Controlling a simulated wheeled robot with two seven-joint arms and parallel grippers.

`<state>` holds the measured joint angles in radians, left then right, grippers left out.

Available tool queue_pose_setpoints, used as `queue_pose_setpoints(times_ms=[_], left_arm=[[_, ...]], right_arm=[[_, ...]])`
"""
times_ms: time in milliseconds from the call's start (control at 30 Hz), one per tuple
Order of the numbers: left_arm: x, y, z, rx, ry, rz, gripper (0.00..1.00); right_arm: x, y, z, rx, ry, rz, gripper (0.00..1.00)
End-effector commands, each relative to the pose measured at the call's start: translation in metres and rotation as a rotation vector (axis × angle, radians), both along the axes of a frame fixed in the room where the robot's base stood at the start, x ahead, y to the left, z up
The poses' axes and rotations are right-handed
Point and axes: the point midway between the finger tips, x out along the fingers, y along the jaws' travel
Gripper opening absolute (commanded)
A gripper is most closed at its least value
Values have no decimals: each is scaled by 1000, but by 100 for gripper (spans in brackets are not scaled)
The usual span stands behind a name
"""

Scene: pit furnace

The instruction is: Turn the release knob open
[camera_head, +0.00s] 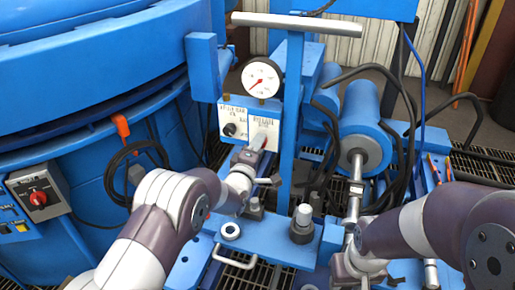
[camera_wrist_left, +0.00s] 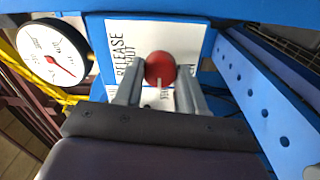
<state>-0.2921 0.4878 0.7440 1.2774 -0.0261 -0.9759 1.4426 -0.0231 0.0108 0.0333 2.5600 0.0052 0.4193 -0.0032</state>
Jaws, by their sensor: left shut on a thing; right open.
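The red release knob (camera_wrist_left: 160,68) is on a white panel (camera_wrist_left: 116,30) lettered "RELEASE", whose text runs sideways in the left wrist view. My left gripper (camera_wrist_left: 160,88) has one finger on each side of the knob and is shut on it. A white mark shows just below the knob. In the head view my left gripper (camera_head: 259,141) is at the right-hand white panel (camera_head: 264,122) under the gauge and hides the knob. My right arm's wrist (camera_head: 358,264) is low at the right; its fingers are hard to make out.
A round pressure gauge (camera_head: 261,79) sits just above the panels. A second panel (camera_head: 231,124) with a black knob (camera_head: 229,130) is to the left. A blue post (camera_head: 291,110) and a cylinder (camera_head: 362,135) stand to the right.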

Motion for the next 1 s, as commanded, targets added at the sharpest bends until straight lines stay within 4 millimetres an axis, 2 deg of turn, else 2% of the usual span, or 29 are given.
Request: queue_pose_setpoints(times_ms=[300,800,833,867,900,1000], left_arm=[[-1,0,-3,-92,36,-1,9],[-1,0,-3,-107,42,0,9],[-1,0,-3,-107,42,0,46],[-1,0,-3,-107,42,0,56],[-1,0,-2,-108,41,0,65],[0,0,-2,-108,40,-1,65]], right_arm=[[0,0,-3,0,0,0,43],[0,0,-3,0,0,0,43],[0,0,-3,0,0,0,43],[0,0,-3,0,0,0,43],[0,0,-3,0,0,0,43],[0,0,-3,0,0,0,43]])
